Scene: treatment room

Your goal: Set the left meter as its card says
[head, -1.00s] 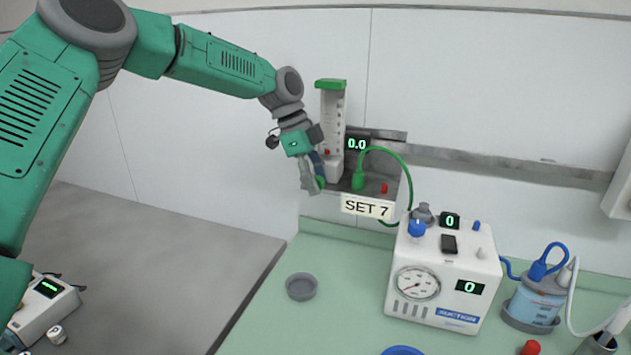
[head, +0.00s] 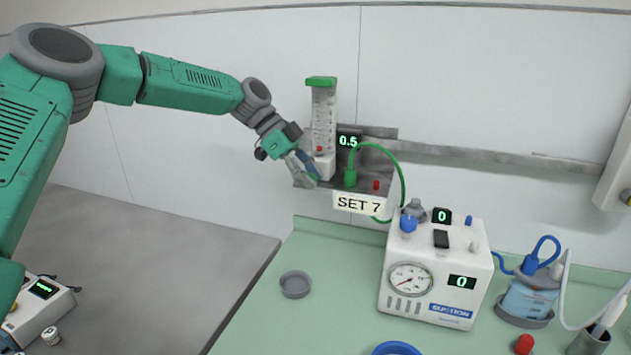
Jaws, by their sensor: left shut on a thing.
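The left meter (head: 323,115) is a clear upright tube with a green cap and a white base, fixed to the wall rail. A small red float sits low in the tube. Its display (head: 348,141) reads 0.5. The card (head: 358,203) below it says SET 7. My left gripper (head: 308,174) is shut at the left side of the meter's base, on its knob, which the fingers mostly hide. A green hose rises from a green fitting (head: 350,178) beside the base. My right gripper is not in view.
A white suction unit (head: 436,270) with a dial and displays reading 0 stands on the green counter (head: 250,318). A grey cup (head: 295,284) stands left of it. A blue-lidded jar (head: 530,296) is at the right. The counter's front left is clear.

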